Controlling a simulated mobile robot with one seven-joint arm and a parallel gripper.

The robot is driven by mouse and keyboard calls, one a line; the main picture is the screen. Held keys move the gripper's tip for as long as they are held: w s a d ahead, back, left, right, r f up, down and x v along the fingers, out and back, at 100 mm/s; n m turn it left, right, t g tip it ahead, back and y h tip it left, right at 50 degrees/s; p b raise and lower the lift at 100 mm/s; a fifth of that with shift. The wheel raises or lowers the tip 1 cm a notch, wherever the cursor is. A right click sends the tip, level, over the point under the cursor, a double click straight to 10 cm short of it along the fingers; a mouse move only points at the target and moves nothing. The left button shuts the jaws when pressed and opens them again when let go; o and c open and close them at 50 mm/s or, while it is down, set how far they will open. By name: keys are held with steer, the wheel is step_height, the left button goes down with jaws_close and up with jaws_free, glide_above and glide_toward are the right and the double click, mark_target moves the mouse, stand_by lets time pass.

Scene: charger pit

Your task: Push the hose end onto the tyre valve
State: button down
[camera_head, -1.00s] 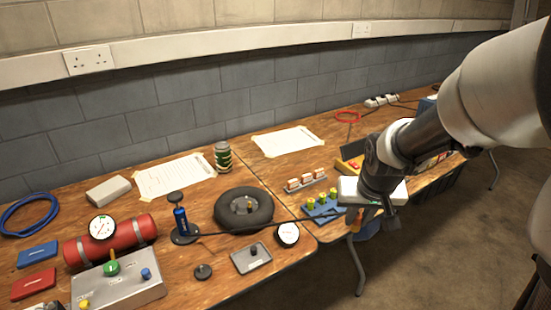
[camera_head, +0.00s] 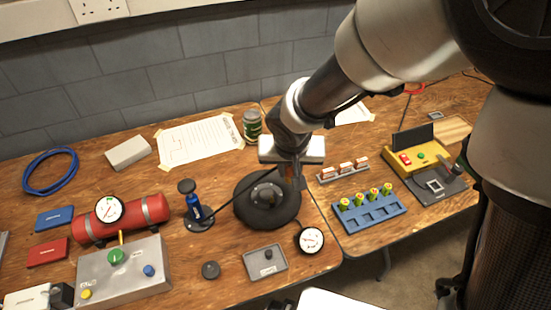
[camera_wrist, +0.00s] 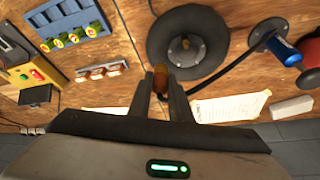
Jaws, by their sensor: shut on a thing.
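The black tyre (camera_head: 250,213) lies flat on the wooden table; it also shows in the wrist view (camera_wrist: 160,40). Its valve (camera_wrist: 186,43) stands near the hub in the wrist view. My gripper (camera_head: 288,172) is shut on the orange-brown hose end (camera_wrist: 160,78), which sits between the fingers (camera_wrist: 166,95). The hose end is at the tyre's far right side in the head view, apart from the valve. A black hose (camera_wrist: 226,72) runs from the blue pump (camera_head: 195,208) toward my gripper. How high the hose end is above the table is hard to tell.
A round gauge (camera_head: 310,240) and a grey tray (camera_head: 265,262) lie in front of the tyre. A blue rack (camera_head: 370,215) with several green-yellow parts stands to the right, a can (camera_head: 252,125) behind. A red tank (camera_head: 130,218) and control box (camera_head: 130,275) are at left.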

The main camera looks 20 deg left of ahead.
steer(key=shift+n, duration=0.3)
steer(key=s+a, duration=0.1)
steer(key=a, duration=0.1)
steer(key=s+a, duration=0.1)
steer(key=shift+s+a+f, duration=0.1)
steer(key=shift+s+a, duration=0.2)
steer(key=shift+a, duration=0.05)
steer(key=shift+f+b, duration=1.4)
steer(key=shift+f, duration=0.9)
steer(key=shift+f+b, duration=1.4)
steer(key=shift+b, duration=0.2)
steer(key=c, duration=1.5)
jaws_free()
steer(key=shift+c, duration=0.2)
steer(key=shift+r, duration=0.15)
steer(key=p+v, duration=0.5)
steer(key=v, duration=1.2)
steer(key=shift+d, duration=0.25)
